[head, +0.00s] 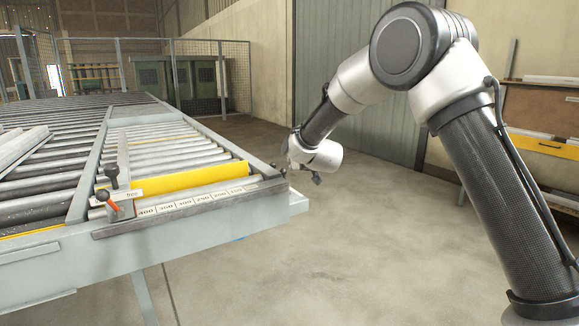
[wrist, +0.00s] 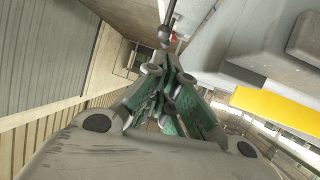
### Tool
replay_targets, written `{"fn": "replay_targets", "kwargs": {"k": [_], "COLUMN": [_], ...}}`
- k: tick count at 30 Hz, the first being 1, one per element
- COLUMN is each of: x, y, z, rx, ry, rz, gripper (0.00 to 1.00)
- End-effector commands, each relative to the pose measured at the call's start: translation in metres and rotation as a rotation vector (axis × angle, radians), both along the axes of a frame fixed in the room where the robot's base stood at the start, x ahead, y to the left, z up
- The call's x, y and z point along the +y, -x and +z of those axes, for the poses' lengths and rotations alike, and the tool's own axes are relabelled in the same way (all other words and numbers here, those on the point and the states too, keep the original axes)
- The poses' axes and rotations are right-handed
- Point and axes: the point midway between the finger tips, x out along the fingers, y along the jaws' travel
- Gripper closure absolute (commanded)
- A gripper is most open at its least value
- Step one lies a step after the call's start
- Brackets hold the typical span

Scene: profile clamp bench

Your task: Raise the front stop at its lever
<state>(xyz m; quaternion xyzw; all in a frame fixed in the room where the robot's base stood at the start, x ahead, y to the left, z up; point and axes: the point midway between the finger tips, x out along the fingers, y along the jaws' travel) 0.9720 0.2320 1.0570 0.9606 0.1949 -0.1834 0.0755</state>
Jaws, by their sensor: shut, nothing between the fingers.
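My gripper (head: 292,163) is at the right end of the scale rail in the head view, low beside the bench corner. Its fingers also show in the wrist view (wrist: 166,75), with green inner sides, closed together and empty. A dark ball knob on a thin rod (wrist: 165,34) appears just beyond the fingertips there; I cannot tell whether they touch. A small red spot shows beside the knob. In the head view, a grey upright stop with a black knob (head: 112,172) and a red-orange lever (head: 109,200) stand at the rail's left end, far from my gripper.
The roller bench (head: 160,150) fills the left, with a yellow strip (head: 195,178) and a numbered scale (head: 195,201) along its front. A grey profile (head: 20,145) lies at far left. Open floor (head: 350,220) lies right of the bench.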

Motion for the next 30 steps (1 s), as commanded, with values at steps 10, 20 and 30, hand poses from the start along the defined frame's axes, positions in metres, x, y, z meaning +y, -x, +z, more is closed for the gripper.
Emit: {"fn": "replay_targets", "kwargs": {"k": [10,20,30], "x": [-0.012,-0.013,-0.129], "y": [0.03,0.031,0.108], "z": [0.016,0.017,0.084], "rx": [0.0,0.001,0.188], "ry": [0.0,0.0,0.0], "rz": [0.001,0.0,-0.03], "gripper": [1.0,1.0,1.0]}}
